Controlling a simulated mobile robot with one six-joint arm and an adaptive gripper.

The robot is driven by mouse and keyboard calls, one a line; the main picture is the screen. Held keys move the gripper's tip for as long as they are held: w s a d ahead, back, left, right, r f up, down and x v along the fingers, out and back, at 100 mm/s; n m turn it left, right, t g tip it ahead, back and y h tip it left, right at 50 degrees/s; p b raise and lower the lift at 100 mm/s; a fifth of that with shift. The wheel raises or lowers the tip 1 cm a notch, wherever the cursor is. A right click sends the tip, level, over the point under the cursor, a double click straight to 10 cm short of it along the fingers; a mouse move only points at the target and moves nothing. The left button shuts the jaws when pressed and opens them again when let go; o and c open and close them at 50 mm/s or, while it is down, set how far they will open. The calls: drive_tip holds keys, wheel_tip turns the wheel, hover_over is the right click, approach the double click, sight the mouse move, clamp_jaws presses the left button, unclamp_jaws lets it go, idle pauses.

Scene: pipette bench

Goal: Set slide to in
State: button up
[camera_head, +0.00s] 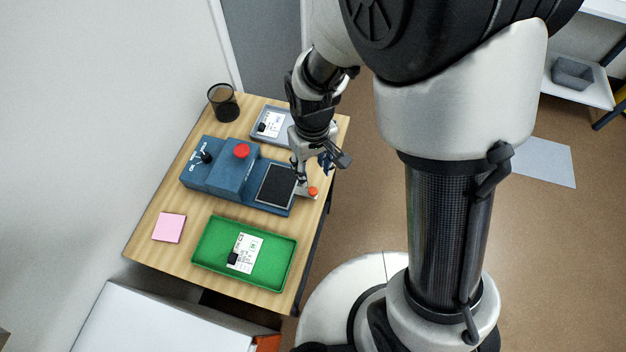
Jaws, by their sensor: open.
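A blue device (212,182) stands on the wooden table. It has a round red button, a small black knob with markings and a dark square panel (275,187). A light tab with an orange-red knob (313,190) sticks out from its right end, near the table's right edge; this looks like the slide. My gripper (320,172) is open just above and behind this tab, its fingers spread. It hides part of the tab's far side. I cannot tell whether a finger touches the tab.
A green tray (206,259) with a label card stands at the table's front, and a grey tray (259,135) with a card at the back. A black mesh cup (223,103) stands in the back left corner. Pink notes (169,228) lie front left. The wall borders the table's left side.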

sight(313, 190)
wheel_tip(313, 190, down, 11)
drive_tip(key=b, duration=0.3)
drive_tip(key=shift+r, duration=0.2)
drive_tip(key=shift+c, duration=0.6)
clamp_jaws()
